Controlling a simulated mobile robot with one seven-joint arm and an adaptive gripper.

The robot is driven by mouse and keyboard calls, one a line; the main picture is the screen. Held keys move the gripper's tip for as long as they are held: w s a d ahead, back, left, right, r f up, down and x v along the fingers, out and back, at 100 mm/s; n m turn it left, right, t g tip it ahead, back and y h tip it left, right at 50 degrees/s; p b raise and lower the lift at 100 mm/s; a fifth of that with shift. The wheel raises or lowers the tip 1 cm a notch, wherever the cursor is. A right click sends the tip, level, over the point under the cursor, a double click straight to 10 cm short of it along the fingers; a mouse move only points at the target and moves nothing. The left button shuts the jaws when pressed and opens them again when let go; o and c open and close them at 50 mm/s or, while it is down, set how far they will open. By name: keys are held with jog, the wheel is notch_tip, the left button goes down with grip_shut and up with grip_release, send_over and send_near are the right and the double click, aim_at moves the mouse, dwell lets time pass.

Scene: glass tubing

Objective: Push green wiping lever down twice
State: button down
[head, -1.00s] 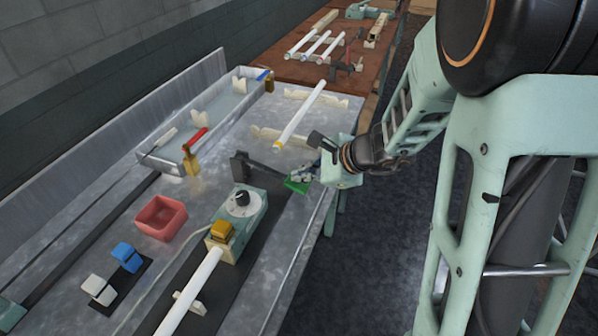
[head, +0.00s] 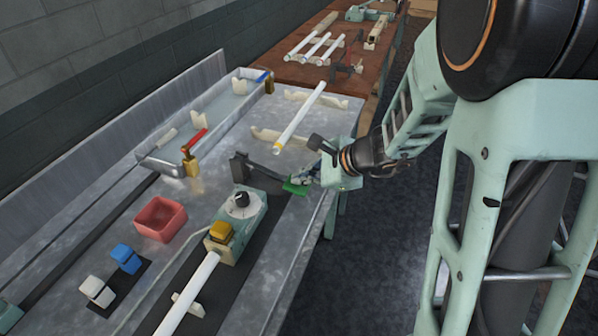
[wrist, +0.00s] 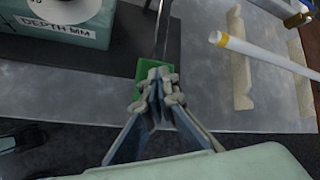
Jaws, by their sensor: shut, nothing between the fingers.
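The green wiping lever (head: 296,187) has a flat green end on a dark arm that runs left to a dark upright block (head: 240,167) on the bench. In the wrist view the green end (wrist: 150,69) shows just beyond the fingertips, partly hidden by them. My gripper (head: 308,180) is shut and empty, its tips over or against the green end; I cannot tell whether they touch. It also shows in the wrist view (wrist: 156,85).
A teal device with a dial (head: 241,203) and yellow block (head: 221,231) stands left of the lever. A glass tube (head: 299,117) rests on cream supports behind. A red bin (head: 160,218) and blue (head: 126,257) and white blocks (head: 97,290) lie further left.

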jog(key=shift+r+p, duration=2.1)
jog(key=shift+r, duration=0.55)
jog(key=shift+r, duration=0.15)
notch_tip(320, 180, up, 5)
jog(key=p, duration=0.3)
jog(key=shift+p, duration=0.4)
jog(key=shift+a, duration=0.15)
